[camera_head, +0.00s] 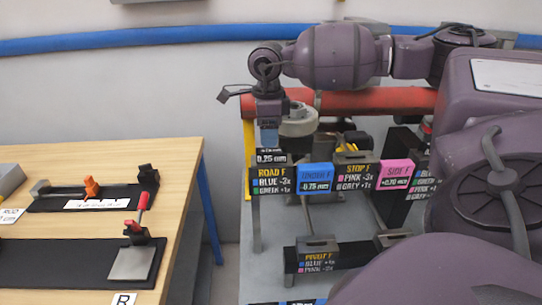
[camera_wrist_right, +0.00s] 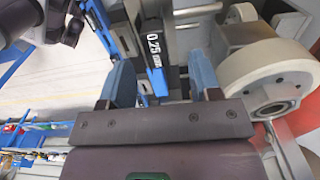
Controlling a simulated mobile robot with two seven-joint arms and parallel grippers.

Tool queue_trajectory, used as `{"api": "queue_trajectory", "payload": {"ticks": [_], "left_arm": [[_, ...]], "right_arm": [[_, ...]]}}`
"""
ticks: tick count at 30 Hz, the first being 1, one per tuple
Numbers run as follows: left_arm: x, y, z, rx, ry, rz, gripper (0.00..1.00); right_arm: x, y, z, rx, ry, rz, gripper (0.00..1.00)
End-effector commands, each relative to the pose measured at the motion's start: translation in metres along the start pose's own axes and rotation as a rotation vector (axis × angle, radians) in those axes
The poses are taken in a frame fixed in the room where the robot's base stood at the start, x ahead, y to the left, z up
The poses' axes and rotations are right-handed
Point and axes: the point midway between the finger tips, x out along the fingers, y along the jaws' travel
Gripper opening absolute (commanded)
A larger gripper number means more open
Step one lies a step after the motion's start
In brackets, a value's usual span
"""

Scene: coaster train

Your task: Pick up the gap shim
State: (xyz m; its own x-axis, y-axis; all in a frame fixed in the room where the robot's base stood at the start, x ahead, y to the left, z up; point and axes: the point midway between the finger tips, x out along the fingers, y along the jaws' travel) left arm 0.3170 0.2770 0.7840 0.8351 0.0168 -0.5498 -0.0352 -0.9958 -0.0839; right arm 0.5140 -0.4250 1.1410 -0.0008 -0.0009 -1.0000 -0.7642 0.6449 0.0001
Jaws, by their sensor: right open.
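A black piece marked 0.25 mm (camera_head: 270,157), which looks like a gap shim, is above the ROAD F label plate in the head view. In the right wrist view, the 0.25 mm piece (camera_wrist_right: 154,48) lies between the two blue fingertips, with visible space on both sides. My right gripper (camera_head: 268,138) points down just above it in the head view. In the right wrist view the gripper (camera_wrist_right: 162,80) is open and holds nothing. The lower part of the piece is hidden. My left gripper is not in view.
A blue tag (camera_head: 315,177) and a pink tag (camera_head: 396,174) stand along the rack beside the ROAD F (camera_head: 271,181) and STOP F plates. A pale roller (camera_wrist_right: 262,78) and a red bar (camera_head: 350,101) are close to the gripper. A wooden table (camera_head: 70,222) stands at left.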

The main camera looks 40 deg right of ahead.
Motion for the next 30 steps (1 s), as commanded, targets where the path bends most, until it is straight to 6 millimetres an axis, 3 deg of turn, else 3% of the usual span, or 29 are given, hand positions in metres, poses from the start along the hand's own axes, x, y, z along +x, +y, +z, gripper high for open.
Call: {"api": "queue_trajectory", "payload": {"ticks": [5,15,24,30], "left_arm": [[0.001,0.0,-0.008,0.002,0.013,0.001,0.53],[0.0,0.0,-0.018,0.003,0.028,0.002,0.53],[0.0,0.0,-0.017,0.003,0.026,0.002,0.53],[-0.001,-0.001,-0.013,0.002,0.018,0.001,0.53]], "right_arm": [[0.01,0.002,-0.002,0.0,0.0,0.0,0.57],[0.051,0.007,-0.008,-0.001,0.0,0.002,0.57],[0.055,0.006,-0.008,0.0,-0.002,0.0,0.57],[0.055,0.006,-0.008,0.0,-0.001,0.0,0.27]]}}
